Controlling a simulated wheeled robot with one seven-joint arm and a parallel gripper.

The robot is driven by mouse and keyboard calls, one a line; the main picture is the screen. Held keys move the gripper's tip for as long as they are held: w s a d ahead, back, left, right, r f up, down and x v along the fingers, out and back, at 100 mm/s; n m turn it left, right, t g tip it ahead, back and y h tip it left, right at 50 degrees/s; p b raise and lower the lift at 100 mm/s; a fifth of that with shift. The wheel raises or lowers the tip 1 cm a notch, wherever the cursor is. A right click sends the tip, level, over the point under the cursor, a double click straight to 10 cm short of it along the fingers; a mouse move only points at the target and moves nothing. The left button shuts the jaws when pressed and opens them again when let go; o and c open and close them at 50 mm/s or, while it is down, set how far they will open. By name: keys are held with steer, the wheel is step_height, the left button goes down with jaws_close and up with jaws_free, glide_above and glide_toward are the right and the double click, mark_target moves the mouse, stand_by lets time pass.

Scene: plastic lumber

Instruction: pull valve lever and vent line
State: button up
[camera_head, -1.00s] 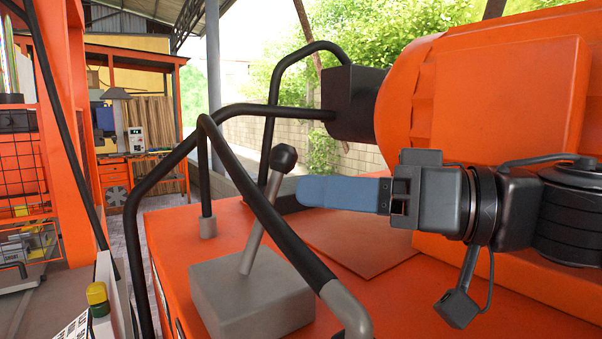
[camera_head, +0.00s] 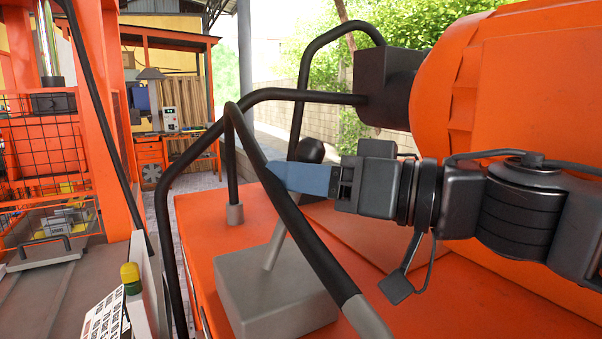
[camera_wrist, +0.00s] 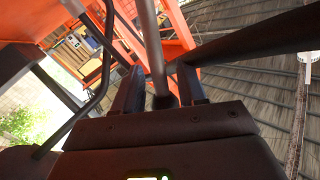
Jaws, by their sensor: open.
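My gripper (camera_head: 285,178) has blue fingers and reaches in from the right at lever height, just below the knob. A finger hides the upper rod in the head view. In the wrist view, a dark rod (camera_wrist: 152,45), apparently the lever, runs between the spread fingers of my gripper (camera_wrist: 160,90). The jaws are open, and I cannot tell whether either finger touches the rod.
A black bent handrail (camera_head: 300,240) with a grey foot passes close in front of the lever and fingertips. It also crosses the wrist view (camera_wrist: 250,42). A large orange housing (camera_head: 540,110) fills the right. A yellow-capped post (camera_head: 130,275) stands at lower left.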

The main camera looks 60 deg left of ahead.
steer(key=shift+c, duration=0.5)
jaws_close()
steer(key=shift+r, duration=0.1)
